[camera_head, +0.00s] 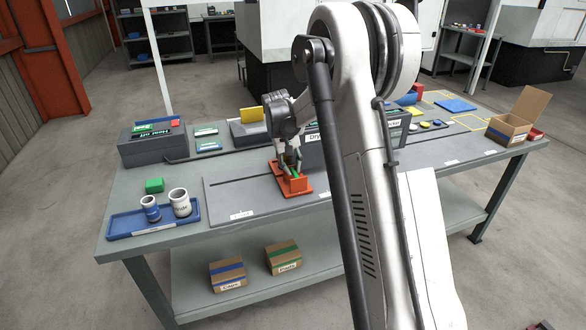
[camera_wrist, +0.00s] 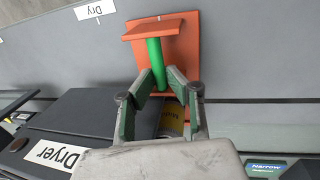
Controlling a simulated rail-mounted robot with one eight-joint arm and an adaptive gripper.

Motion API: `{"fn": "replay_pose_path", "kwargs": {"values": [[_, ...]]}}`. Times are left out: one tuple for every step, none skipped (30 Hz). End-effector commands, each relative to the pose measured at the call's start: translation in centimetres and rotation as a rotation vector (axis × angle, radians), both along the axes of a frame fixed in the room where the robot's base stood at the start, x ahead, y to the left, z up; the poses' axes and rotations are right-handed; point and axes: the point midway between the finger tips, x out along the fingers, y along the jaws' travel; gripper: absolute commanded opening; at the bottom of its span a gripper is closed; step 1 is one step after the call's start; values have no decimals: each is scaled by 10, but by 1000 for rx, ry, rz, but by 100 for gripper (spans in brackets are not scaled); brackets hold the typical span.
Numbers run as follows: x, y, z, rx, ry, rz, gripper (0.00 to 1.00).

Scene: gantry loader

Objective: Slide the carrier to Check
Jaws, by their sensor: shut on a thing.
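The orange carrier (camera_head: 299,190) sits on a grey slotted track plate (camera_head: 233,198) on the workbench. It also shows in the wrist view (camera_wrist: 186,42), with an upright end plate and a green handle (camera_wrist: 154,54). My gripper (camera_head: 290,165) has its fingers closed around the green handle, which also shows in the wrist view (camera_wrist: 160,78). A "Dry" label (camera_wrist: 95,10) lies on the plate beside the carrier, to its left in the wrist view. A white label (camera_head: 242,214) near the plate's left front is too small to read. I cannot make out a Check label.
A dark dryer housing (camera_wrist: 95,125) stands close behind the carrier. A blue tray (camera_head: 125,224) with two cups and a green block (camera_head: 155,185) are at the left. An open cardboard box (camera_head: 515,120) stands at the far right. My arm hides much of the plate's right side.

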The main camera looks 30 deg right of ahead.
Motion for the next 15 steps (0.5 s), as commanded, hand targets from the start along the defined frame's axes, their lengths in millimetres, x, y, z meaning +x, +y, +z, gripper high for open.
{"fn": "replay_pose_path", "kwargs": {"values": [[0, 0, 0, 0, 0, 0, 0], [0, 0, 0, 0, 0, 0, 0], [0, 0, 0, 0, 0, 0, 0], [0, 0, 0, 0, 0, 0, 0], [0, 0, 0, 0, 0, 0, 17], [0, 0, 0, 0, 0, -1, 22], [0, 0, 0, 0, 0, 0, 26], [0, 0, 0, 0, 0, 0, 30], [0, 0, 0, 0, 0, 0, 32], [0, 0, 0, 0, 0, 0, 32], [0, 0, 0, 0, 0, 0, 32], [0, 0, 0, 0, 0, 0, 32], [0, 0, 0, 0, 0, 0, 32], [0, 0, 0, 0, 0, 0, 32], [0, 0, 0, 0, 0, 0, 32]]}}
